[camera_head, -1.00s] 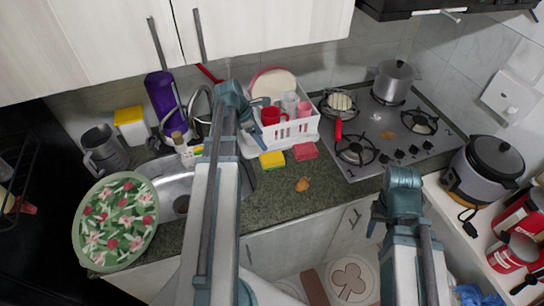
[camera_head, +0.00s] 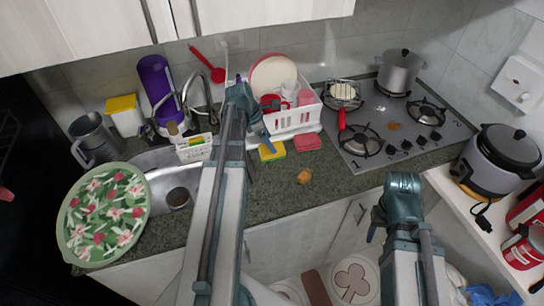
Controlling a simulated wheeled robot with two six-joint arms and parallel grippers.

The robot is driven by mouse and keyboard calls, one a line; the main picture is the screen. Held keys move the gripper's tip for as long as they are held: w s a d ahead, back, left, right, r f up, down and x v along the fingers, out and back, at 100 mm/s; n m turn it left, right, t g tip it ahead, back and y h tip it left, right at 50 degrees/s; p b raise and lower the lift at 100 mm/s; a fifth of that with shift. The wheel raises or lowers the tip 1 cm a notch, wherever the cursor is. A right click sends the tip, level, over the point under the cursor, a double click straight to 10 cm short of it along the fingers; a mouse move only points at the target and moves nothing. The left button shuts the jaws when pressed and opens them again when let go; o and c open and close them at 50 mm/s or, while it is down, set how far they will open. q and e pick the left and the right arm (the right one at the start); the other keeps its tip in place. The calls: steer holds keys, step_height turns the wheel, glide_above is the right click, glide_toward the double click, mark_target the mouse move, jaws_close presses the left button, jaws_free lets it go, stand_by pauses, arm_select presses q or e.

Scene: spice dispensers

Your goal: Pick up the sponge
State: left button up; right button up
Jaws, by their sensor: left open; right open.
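A yellow sponge with a green side (camera_head: 271,152) lies on the dark counter in front of the white dish rack. A red sponge-like block (camera_head: 307,143) lies just right of it. My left arm reaches up from below, and its small blue-grey gripper (camera_head: 264,137) points down just above and behind the yellow sponge. It is open and holds nothing; whether it touches the sponge cannot be told. My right gripper (camera_head: 371,227) is open and empty, low in front of the counter, far from both.
The dish rack (camera_head: 291,122) holds a red mug and other dishes. A sink (camera_head: 160,179) and a flowered round tray (camera_head: 103,216) are at left. A stove (camera_head: 395,130) with a pot is at right.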

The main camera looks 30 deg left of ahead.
arm_select(q)
steer(key=b+x, duration=0.5)
steer(key=shift+a+f, duration=0.1)
steer(key=shift+f, duration=0.05)
steer(key=c, duration=1)
